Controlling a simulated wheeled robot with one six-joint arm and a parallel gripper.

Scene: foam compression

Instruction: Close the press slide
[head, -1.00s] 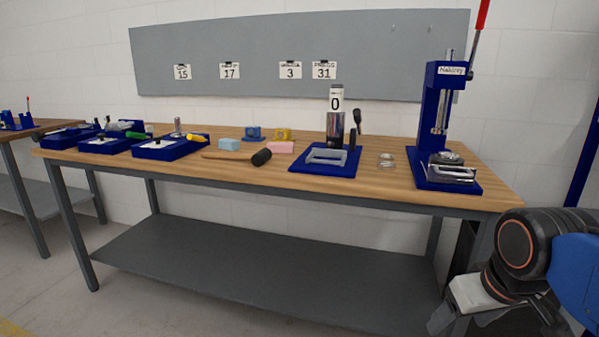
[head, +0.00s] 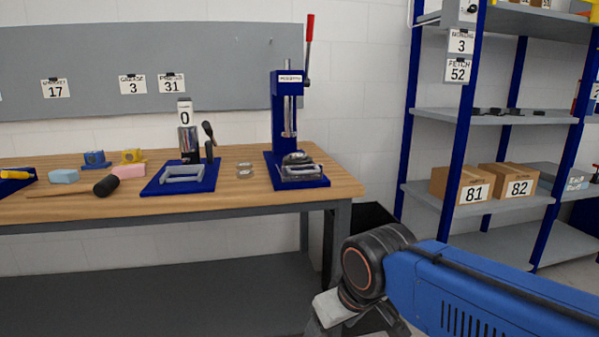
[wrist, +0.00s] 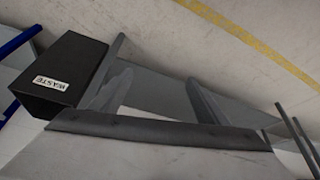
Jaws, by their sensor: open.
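The blue press (head: 285,120) with a red-tipped lever (head: 310,28) stands near the right end of the wooden workbench. Its slide (head: 302,171), with a silver handle, is at the front of the press base, below the ram. From here I cannot tell how far out the slide sits. My gripper (wrist: 158,95) is open and empty in the wrist view, its two grey fingers spread above the floor. In the head view, my arm is at the lower right, in front of the bench and well apart from the press.
The workbench (head: 343,180) also holds a blue fixture (head: 152,188) with a grey handle, metal rings (head: 245,171), a mallet and foam blocks. A black WASTE bin (wrist: 62,75) shows in the wrist view. A shelf rack (head: 478,117) with boxes stands at right.

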